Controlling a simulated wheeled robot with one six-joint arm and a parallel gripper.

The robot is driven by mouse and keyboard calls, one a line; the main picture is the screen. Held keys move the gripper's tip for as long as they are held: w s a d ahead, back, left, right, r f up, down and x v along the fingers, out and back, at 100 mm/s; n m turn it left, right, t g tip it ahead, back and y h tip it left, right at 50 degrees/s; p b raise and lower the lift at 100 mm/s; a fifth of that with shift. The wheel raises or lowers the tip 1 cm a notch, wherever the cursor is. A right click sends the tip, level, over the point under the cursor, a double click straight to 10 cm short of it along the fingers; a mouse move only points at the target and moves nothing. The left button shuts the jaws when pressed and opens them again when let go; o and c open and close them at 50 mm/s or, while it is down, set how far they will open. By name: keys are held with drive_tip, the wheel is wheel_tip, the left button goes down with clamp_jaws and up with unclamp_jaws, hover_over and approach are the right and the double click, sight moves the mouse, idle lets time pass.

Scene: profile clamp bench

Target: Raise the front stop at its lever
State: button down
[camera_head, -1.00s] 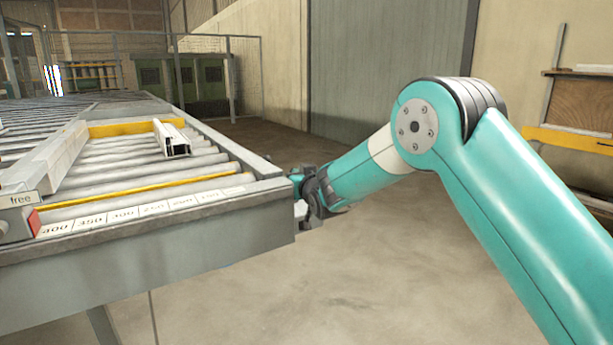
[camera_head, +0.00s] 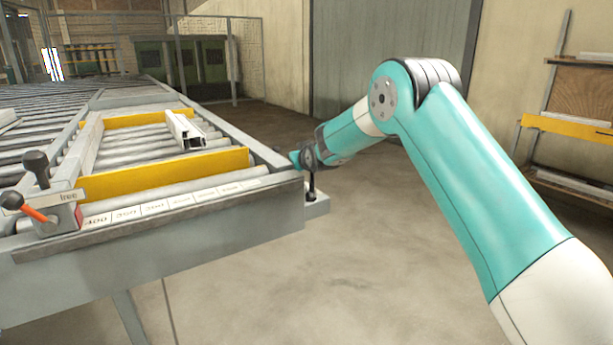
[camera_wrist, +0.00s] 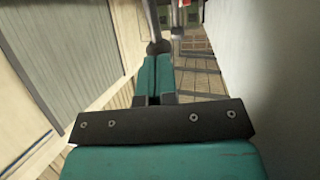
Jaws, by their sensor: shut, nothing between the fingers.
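The front stop (camera_head: 165,174) is a yellow plate across the near end of the roller bench, standing tall above the rollers. A dark lever rod (camera_head: 311,186) stands at the bench's near right corner, just below my gripper (camera_head: 297,159). In the wrist view, the teal fingers (camera_wrist: 153,78) are shut with nothing between them. A dark round knob on a grey rod (camera_wrist: 158,47) shows right at the fingertips; I cannot tell whether they touch it.
A white profile (camera_head: 184,130) lies on the rollers behind the stop. A number scale (camera_head: 150,207) runs along the front. The floor (camera_head: 380,270) right of the bench is clear.

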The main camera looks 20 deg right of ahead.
drive_tip(key=shift+w+a+r, duration=0.1)
drive_tip(key=shift+r, duration=0.1)
wheel_tip(320, 180, up, 20)
drive_tip(key=shift+f, duration=0.2)
idle(0.4)
drive_tip(key=shift+s, duration=0.2)
drive_tip(key=s+a+f+n+g+y+p, duration=0.1)
drive_tip(key=s+a+n+g+y, duration=0.15)
drive_tip(key=s+a, duration=0.55)
drive_tip(key=s+a+f+n+g+y+p, duration=0.1)
drive_tip(key=s+a+f+g+y+p, duration=0.3)
drive_tip(key=s, duration=0.8)
drive_tip(key=s+a+f+n+g, duration=0.1)
drive_tip(key=s+g, duration=0.1)
drive_tip(key=s, duration=0.9)
drive_tip(key=s+a+f+n+g+h, duration=0.1)
drive_tip(key=s+a+f+g, duration=0.1)
drive_tip(key=s, duration=0.9)
drive_tip(key=s+a+f+n+g, duration=0.1)
drive_tip(key=s+a+f+g, duration=0.1)
drive_tip(key=s, duration=0.9)
drive_tip(key=shift+s+g+p, duration=0.35)
drive_tip(key=shift+g, duration=0.1)
drive_tip(key=shift+h, duration=0.25)
